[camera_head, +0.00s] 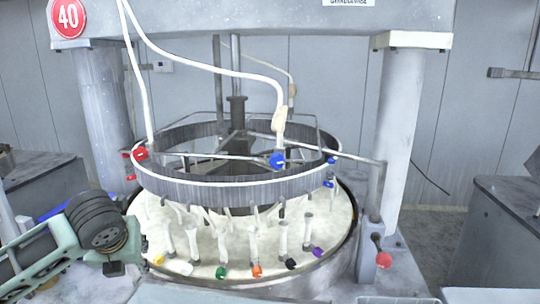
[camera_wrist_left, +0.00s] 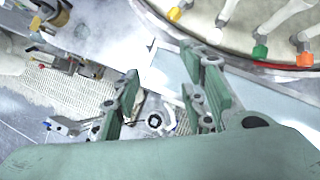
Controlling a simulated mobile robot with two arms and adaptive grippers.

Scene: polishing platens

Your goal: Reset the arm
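My left arm (camera_head: 40,250) comes in from the lower left of the head view. Its gripper (camera_head: 116,262) is just left of the round polishing platen (camera_head: 215,245), apart from it as far as I can see. In the left wrist view the two green fingers of my left gripper (camera_wrist_left: 165,80) are spread, with nothing held between them. Below the fingers, small metal parts (camera_wrist_left: 155,122) lie on a surface. My right gripper is in neither view.
The machine's ring (camera_head: 220,190) stands over the platen, with hoses above. Coloured knobs line the platen's front edge, including a green one (camera_head: 221,272). Thick columns (camera_head: 398,140) flank the machine. A post with a red ball knob (camera_head: 383,259) stands at right.

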